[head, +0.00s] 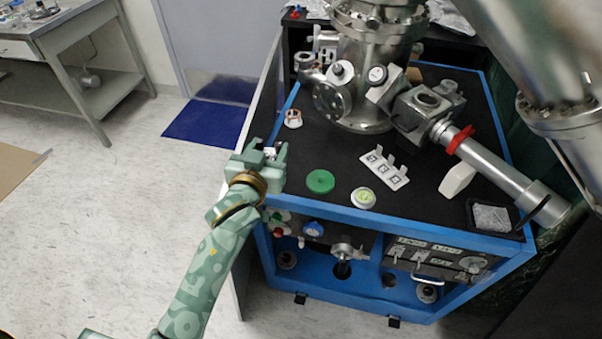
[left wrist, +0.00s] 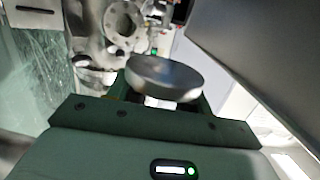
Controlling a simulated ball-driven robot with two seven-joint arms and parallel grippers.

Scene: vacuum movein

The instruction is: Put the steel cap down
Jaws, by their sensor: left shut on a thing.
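My left gripper (head: 268,156) is over the left edge of the black-topped blue cart. It is shut on the steel cap (left wrist: 164,78), a round, shiny grey disc that shows large in the left wrist view, just beyond the gripper's green body. In the head view only a small bright part of the cap (head: 270,152) shows between the fingers. The cap looks clear of the cart top, but its exact height cannot be told. My right gripper is not in view.
The cart top (head: 300,160) holds a steel vacuum chamber (head: 365,75), a green disc (head: 320,181), a white-green round piece (head: 363,198), a white marker plate (head: 384,168), a small white-orange ring (head: 293,118) and a white block (head: 457,180). Bare black surface lies right of my gripper.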

